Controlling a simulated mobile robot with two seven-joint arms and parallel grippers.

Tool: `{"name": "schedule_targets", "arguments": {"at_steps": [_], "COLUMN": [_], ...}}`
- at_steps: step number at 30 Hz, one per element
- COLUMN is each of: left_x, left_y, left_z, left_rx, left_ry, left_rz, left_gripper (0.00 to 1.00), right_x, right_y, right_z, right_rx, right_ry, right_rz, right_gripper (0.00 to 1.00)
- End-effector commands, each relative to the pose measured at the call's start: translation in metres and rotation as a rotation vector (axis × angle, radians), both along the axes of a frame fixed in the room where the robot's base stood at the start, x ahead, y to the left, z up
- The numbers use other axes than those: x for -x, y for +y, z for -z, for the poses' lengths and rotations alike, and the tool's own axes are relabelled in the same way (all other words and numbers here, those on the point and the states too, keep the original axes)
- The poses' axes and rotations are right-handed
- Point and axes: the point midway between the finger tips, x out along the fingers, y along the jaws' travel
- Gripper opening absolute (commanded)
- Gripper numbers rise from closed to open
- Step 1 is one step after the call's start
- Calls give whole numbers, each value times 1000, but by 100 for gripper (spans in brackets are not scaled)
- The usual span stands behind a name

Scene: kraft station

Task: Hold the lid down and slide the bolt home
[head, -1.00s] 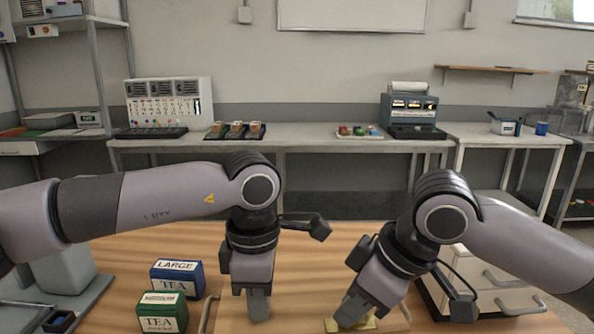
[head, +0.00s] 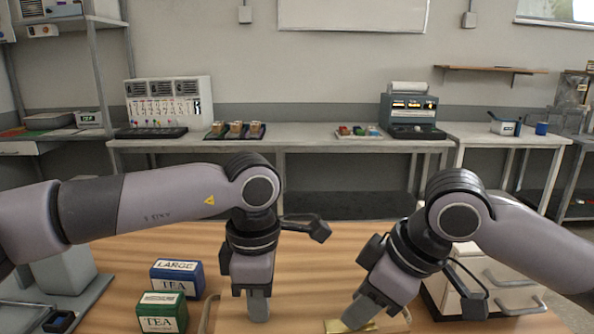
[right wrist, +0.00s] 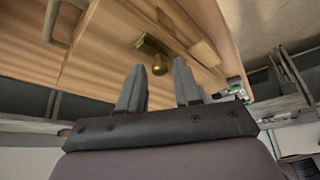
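The wooden box lid (head: 290,318) lies at the bottom centre of the head view. My left gripper (head: 258,308) points straight down at the lid; its fingers line up in this view, so their gap and any contact are unclear. A brass bolt (head: 335,325) shows low in the head view, partly hidden by my right gripper (head: 357,318). In the right wrist view the brass bolt (right wrist: 151,44) has a round knob on the wooden face. There my right gripper (right wrist: 160,88) is open, and the knob appears just beyond and between its fingertips, not gripped.
Blue (head: 178,277) and green (head: 162,312) tea boxes stand left of my left gripper. Metal handles flank the lid, at left (head: 208,314) and right (head: 406,314). A white drawer unit (head: 490,290) stands at the right. The table behind the grippers is clear.

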Motion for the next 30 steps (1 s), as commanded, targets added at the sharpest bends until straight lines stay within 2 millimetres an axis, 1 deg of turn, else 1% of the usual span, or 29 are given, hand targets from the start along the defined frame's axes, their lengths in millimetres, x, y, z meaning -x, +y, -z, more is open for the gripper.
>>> {"name": "schedule_targets", "arguments": {"at_steps": [1,2,11,30], "left_x": [0,0,0,0], "left_y": [1,1,1,1], "left_z": [2,2,1,0], "left_rx": [-3,-3,-2,-1], "left_ry": [1,0,-1,-1], "left_rz": [-1,-1,-1,-1], "left_gripper": [0,0,0,0], "right_x": [0,0,0,0], "right_y": [0,0,0,0], "right_z": [0,0,0,-50], "right_rx": [0,0,1,0], "right_ry": [0,0,0,0], "right_rz": [0,0,0,1], "right_gripper": [52,55,55,55]}}
